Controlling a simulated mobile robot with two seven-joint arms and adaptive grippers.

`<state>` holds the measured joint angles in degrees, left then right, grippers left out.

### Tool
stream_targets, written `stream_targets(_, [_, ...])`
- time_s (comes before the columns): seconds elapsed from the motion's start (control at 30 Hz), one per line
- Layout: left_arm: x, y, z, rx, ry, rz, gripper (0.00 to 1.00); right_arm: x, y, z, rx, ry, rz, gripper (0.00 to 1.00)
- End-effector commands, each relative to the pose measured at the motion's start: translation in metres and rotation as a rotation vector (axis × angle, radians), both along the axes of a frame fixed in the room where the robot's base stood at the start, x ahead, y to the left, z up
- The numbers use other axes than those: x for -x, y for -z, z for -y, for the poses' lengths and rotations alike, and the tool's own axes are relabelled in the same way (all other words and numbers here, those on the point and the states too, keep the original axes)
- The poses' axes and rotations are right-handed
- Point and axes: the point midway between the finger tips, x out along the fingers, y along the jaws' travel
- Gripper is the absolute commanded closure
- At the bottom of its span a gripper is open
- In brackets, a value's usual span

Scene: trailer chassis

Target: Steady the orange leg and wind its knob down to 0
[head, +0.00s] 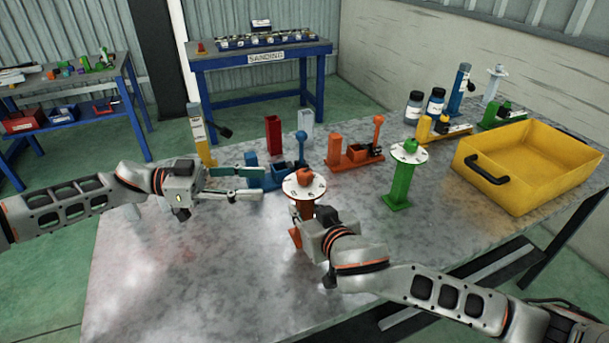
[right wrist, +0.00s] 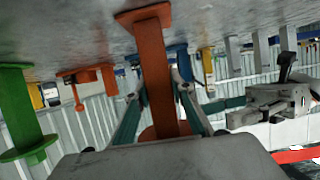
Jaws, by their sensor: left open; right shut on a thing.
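The orange leg stands upright on the grey table, with a white dial plate (head: 304,187) and an orange knob (head: 304,175) on top. In the right wrist view, where the scene hangs upside down, my right gripper (right wrist: 160,85) is shut around the leg's orange post (right wrist: 154,62); in the head view my wrist hides most of that grip. My left gripper (head: 264,183) is open and empty, just left of the dial plate, its fingers pointing at it and apart from it. The dial's marks are too small to read.
A green leg (head: 400,182) stands to the right, and a yellow crate (head: 485,189) beyond it. Blue (head: 255,172) and orange (head: 337,152) holders with small parts stand close behind the orange leg. The table's front left is clear.

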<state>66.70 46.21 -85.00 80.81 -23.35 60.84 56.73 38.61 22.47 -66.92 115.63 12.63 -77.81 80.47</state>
Motion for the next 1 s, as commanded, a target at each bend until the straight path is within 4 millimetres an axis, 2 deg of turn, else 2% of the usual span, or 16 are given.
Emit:
stream_targets(0.13, [0.003, -0.019, -0.003, 0.042, 0.048, -0.013, 0.59, 0.0, 0.0, 0.0, -0.001, -0.001, -0.001, 1.0])
stream_targets(0.33, [0.005, -0.025, 0.005, 0.058, 0.067, -0.018, 0.59, 0.0, 0.0, 0.0, -0.001, -0.001, -0.001, 1.0])
stream_targets(0.47, [0.006, -0.025, 0.025, 0.057, 0.068, -0.018, 0.59, 0.0, 0.0, 0.0, -0.001, -0.001, -0.001, 1.0])
stream_targets(0.8, [0.006, -0.025, 0.088, 0.057, 0.067, -0.017, 0.59, 0.0, 0.0, 0.0, -0.001, -0.001, -0.001, 1.0])
stream_targets(1.0, [0.006, -0.024, 0.11, 0.057, 0.064, -0.018, 0.59, 0.0, 0.0, 0.0, -0.001, -0.001, 0.0, 1.0])
